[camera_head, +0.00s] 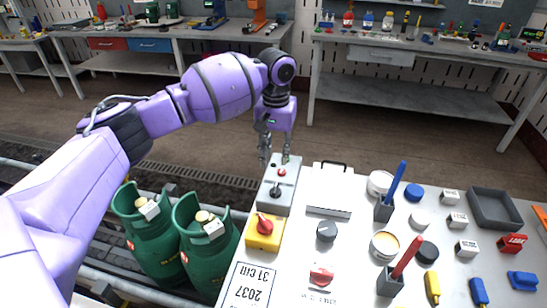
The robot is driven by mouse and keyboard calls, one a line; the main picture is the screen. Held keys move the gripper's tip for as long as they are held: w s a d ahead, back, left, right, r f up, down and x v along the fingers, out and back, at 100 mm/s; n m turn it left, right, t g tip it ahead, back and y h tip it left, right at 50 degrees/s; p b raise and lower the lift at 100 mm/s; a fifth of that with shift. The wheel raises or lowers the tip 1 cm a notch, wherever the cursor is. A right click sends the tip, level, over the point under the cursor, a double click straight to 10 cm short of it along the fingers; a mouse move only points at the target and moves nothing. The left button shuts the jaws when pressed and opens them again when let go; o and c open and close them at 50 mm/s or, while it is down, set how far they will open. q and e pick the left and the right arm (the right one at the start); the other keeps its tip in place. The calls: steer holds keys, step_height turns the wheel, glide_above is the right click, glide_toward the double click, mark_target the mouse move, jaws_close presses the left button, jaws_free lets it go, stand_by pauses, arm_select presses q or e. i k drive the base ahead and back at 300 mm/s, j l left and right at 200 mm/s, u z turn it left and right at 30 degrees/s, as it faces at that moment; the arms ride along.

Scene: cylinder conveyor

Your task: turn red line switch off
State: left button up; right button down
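My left gripper (275,155) points down with its two fingers apart, at the far end of a grey control box (272,198). The right finger is close to the box's small upper lever; contact cannot be told. The box also bears a red button (282,172) and a black-tipped lever (276,191). A yellow box with a red rotary knob (264,223) stands nearer. On the white table are a red knob (321,274), a grey knob (326,231), and two grey holders with a red stick (407,256) and a blue stick (396,181). Which one is the red line switch is not clear. My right gripper is not in view.
Two green gas cylinders (150,240) (205,250) stand on the conveyor at left, beneath my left arm. The white table (285,285) holds several small blocks, round tins and a dark tray (495,207) at right. Workbenches line the back.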

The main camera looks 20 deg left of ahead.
mark_target(265, 227)
steer(key=k, duration=1.5)
